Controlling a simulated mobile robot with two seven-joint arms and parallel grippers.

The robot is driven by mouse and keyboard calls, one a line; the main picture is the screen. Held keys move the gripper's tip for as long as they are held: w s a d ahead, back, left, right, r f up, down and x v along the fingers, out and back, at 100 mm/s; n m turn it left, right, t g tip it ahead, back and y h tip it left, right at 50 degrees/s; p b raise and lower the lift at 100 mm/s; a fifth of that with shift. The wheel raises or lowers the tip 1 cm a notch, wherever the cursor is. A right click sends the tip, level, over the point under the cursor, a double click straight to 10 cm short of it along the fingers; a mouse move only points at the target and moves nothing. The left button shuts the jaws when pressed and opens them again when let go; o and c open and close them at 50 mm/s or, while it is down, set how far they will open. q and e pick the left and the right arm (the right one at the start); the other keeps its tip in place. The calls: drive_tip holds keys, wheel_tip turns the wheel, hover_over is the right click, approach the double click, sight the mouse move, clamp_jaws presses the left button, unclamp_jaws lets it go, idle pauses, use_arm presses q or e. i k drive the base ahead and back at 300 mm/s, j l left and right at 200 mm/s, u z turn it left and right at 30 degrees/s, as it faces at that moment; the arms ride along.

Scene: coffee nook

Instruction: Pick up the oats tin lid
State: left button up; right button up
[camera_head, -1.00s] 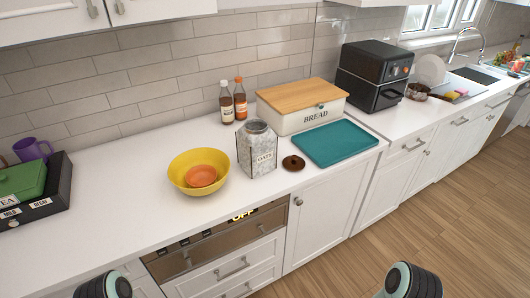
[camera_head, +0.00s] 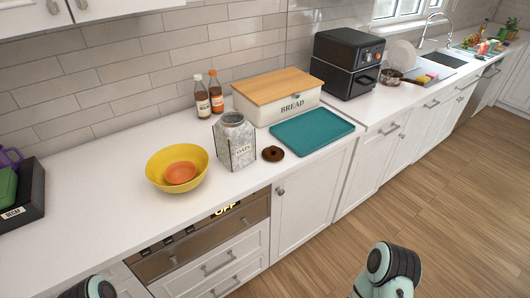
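The oats tin (camera_head: 234,142) is a grey, mottled, square-sided canister labelled OATS, standing open-topped near the front of the white counter. A small round brown lid with a knob (camera_head: 273,154) lies on the counter just right of the tin, apart from it. Parts of my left arm show at the bottom left edge and of my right arm at the bottom right, both well below the counter top. Neither gripper's fingers are in view.
A teal tray (camera_head: 312,132) lies right of the lid, with a bread box (camera_head: 277,106) behind. A yellow bowl (camera_head: 160,180) holding an orange bowl (camera_head: 180,173) stands left of the tin.

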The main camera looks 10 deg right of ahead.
sight(273, 153)
drive_tip(key=i+l+u, duration=0.15)
drive_tip(key=l+u, duration=0.7)
drive_tip(key=l, duration=0.25)
